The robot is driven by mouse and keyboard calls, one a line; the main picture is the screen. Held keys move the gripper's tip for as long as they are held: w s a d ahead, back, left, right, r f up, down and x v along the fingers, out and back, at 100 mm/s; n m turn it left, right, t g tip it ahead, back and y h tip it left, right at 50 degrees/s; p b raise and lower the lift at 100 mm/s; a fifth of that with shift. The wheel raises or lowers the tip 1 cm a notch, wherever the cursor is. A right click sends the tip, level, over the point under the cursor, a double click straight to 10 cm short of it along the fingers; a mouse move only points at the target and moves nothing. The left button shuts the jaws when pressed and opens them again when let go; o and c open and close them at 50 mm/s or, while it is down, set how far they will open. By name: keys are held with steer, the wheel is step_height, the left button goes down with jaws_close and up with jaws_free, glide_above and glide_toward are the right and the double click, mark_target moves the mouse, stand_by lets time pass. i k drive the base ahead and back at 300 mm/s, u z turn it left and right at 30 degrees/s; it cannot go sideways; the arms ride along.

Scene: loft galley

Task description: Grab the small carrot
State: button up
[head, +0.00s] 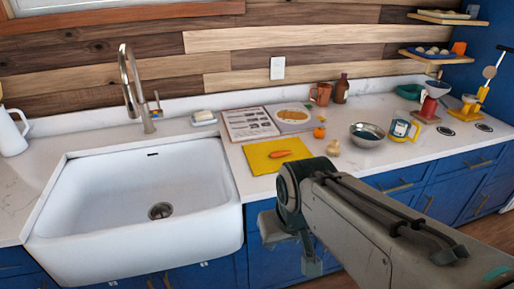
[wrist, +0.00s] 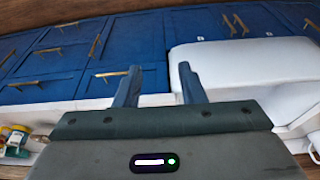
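The small carrot (head: 280,154) is orange and lies on a yellow mat or board (head: 262,163) on the counter, to the right of the sink. My gripper (wrist: 160,78) shows in the wrist view with its two fingers apart and nothing between them. It is in front of blue cabinet fronts and below the counter, well away from the carrot. In the head view my arm reaches in from the lower right, and the fingers cannot be made out clearly. The carrot is not in the wrist view.
A white sink (head: 140,205) with a tall faucet (head: 136,88) is at left. Around the mat are an open book (head: 250,124), a garlic-like bulb (head: 333,147), a small orange fruit (head: 319,133), a metal bowl (head: 367,135) and a mug (head: 403,128). Cabinets (wrist: 50,62) front the counter.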

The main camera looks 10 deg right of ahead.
mark_target(277, 154)
steer(key=i, duration=0.95)
